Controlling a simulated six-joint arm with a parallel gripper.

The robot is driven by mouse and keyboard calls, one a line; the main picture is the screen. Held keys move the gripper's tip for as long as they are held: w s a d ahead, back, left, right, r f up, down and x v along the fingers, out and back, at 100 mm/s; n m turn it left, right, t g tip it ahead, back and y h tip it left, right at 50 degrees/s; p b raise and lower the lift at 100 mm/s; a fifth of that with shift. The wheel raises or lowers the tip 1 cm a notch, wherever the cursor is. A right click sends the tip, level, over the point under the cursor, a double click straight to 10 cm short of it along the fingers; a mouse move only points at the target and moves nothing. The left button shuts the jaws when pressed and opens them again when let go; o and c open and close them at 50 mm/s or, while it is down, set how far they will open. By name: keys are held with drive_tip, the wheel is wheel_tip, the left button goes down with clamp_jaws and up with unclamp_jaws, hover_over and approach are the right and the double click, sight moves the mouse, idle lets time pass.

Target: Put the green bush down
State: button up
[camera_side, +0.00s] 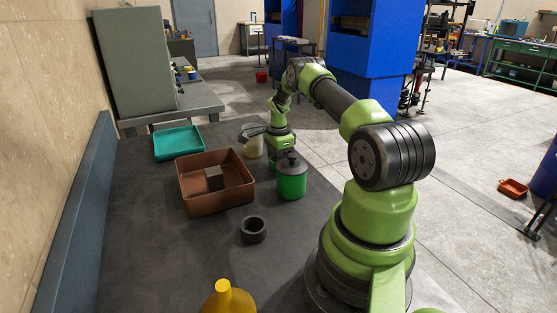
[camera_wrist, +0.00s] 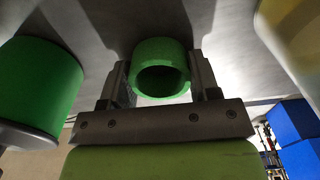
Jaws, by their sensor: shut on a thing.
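The green bush (camera_wrist: 160,47), a short thick ring, sits between the two fingers of my gripper (camera_wrist: 160,75) in the wrist view. The fingers are shut on its sides, and its bore faces the camera. In the side view my gripper (camera_side: 281,150) is low over the dark bench (camera_side: 190,255), just behind the green canister (camera_side: 292,180). The bush cannot be made out there, hidden behind the canister and the gripper. Whether the bush touches the bench I cannot tell.
The green canister stands close to my gripper, also at the left of the wrist view (camera_wrist: 38,88). A brown tray (camera_side: 222,200) holds a dark block (camera_side: 214,179). A black ring (camera_side: 253,230) lies in front; a teal tray (camera_side: 178,143) is behind.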

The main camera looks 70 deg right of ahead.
drive_tip(key=o, duration=0.9)
drive_tip(key=shift+f, duration=0.1)
wheel_tip(320, 180, up, 12)
drive_tip(key=w+a+r+n+t, duration=0.2)
drive_tip(key=a+r+n+t, duration=0.2)
drive_tip(key=a+r+n, duration=1.15)
drive_tip(key=s+a+r+n+t+y, duration=0.1)
drive_tip(key=s+a+n, duration=0.2)
drive_tip(key=s+a, duration=0.4)
drive_tip(key=s+a+r+n+t+y, duration=0.1)
drive_tip(key=s+a+n, duration=0.3)
drive_tip(key=a, duration=0.9)
drive_tip(key=s+r+t, duration=0.1)
drive_tip(key=s, duration=0.2)
drive_tip(key=shift+a+r, duration=0.25)
drive_tip(key=shift+r, duration=0.05)
drive_tip(key=shift+n, duration=0.25)
